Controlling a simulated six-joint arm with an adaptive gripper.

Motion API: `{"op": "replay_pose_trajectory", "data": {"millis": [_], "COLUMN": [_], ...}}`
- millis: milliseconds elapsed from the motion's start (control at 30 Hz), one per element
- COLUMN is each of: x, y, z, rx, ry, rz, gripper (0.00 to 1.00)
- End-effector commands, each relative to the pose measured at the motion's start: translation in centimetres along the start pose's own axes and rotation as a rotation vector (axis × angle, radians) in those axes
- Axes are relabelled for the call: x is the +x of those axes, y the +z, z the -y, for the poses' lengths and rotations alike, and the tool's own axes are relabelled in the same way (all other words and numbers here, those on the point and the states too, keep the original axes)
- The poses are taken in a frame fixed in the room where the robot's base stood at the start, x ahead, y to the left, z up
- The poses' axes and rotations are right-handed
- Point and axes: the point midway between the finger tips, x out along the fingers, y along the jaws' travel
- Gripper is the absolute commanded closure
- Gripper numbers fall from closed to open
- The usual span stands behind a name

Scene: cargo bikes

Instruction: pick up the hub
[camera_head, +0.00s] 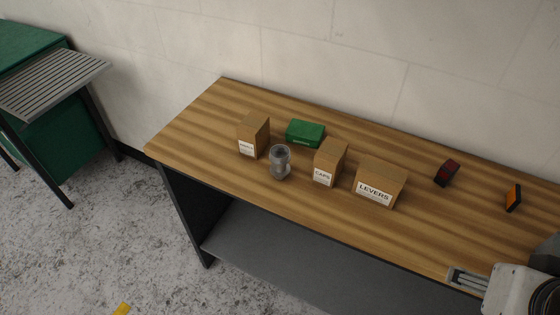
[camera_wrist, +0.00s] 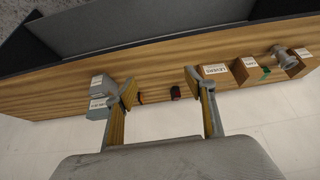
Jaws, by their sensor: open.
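The hub (camera_head: 280,162) is a grey metal, flanged cylinder standing on the wooden bench. It stands between a cardboard box on its left and the CAPS box on its right. In the wrist view the hub (camera_wrist: 283,53) is small, at the far right. My gripper (camera_wrist: 160,87) is open, with nothing between its fingers. In the head view my gripper (camera_head: 463,277) is at the bottom right, over the bench's front edge and far to the right of the hub.
Beside the hub are a cardboard box (camera_head: 254,136), a green box (camera_head: 305,133), the CAPS box (camera_head: 330,162) and the LEVERS box (camera_head: 380,182). A red-black item (camera_head: 447,172) and an orange item (camera_head: 513,198) lie farther right. Grey boxes (camera_wrist: 102,94) show left in the wrist view.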

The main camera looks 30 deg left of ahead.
Motion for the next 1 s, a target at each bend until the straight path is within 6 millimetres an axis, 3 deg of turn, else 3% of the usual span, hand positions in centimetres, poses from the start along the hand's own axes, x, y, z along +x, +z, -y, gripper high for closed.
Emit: {"op": "replay_pose_trajectory", "data": {"millis": [467,700,1000], "x": [5.8,8.7,11.9], "y": [-8.9,-12.9,-16.5], "z": [4.8,8.3,13.4], "rx": [-0.115,-0.170,-0.232], "ry": [-0.081,-0.129,-0.192], "rz": [-0.186,-0.293,-0.426], "gripper": [0.46,0.46,0.46]}}
